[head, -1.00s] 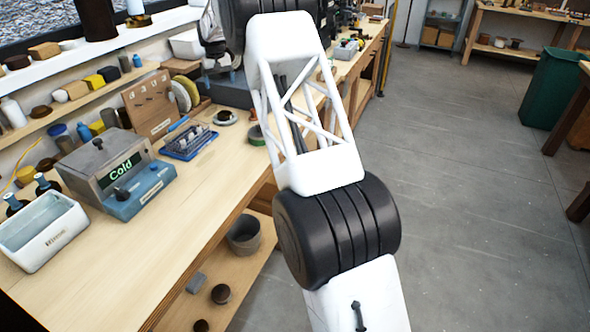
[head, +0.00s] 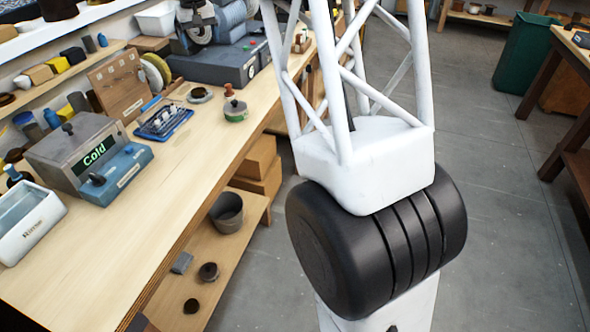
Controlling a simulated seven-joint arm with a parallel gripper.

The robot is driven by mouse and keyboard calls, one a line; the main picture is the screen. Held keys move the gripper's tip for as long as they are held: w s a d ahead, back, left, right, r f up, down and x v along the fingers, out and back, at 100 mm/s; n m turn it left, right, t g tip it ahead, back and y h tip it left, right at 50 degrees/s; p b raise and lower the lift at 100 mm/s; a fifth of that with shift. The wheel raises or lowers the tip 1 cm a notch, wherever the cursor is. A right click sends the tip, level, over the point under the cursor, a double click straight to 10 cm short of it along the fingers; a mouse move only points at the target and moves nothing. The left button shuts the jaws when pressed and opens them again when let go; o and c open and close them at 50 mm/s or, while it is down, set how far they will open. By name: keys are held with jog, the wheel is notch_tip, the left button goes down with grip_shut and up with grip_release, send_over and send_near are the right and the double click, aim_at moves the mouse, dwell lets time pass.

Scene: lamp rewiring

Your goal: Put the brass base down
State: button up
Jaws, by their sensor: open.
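I cannot pick out the brass base for certain. A small round piece with a brownish-grey top and a reddish-brown knob sits in or on a green ring (head: 235,110) near the bench's front edge; it may be the base, but it is too small to tell. It stands upright on the wooden bench (head: 150,215), with nothing of mine touching it. My gripper is out of the picture; only my white lattice arm link and black joint show, right of the bench.
A blue tray of small parts (head: 163,122), a dish (head: 199,95) and a grey box reading "Cold" (head: 85,155) stand on the bench. A white bath (head: 28,222) is at the left. The bench front is clear. A lower shelf holds a bucket (head: 227,212).

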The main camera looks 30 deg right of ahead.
jog(key=s+d+r+t, duration=0.1)
jog(key=s+r, duration=0.1)
jog(key=s, duration=1.3)
jog(key=s+d+r, duration=0.1)
jog(key=s+r, duration=0.1)
jog(key=s, duration=1.3)
jog(key=s+f, duration=0.4)
jog(key=s, duration=1)
jog(key=s+f, duration=0.5)
jog(key=s, duration=0.9)
jog(key=shift+d+f+m+t, duration=0.2)
jog(key=shift+m+t, duration=0.2)
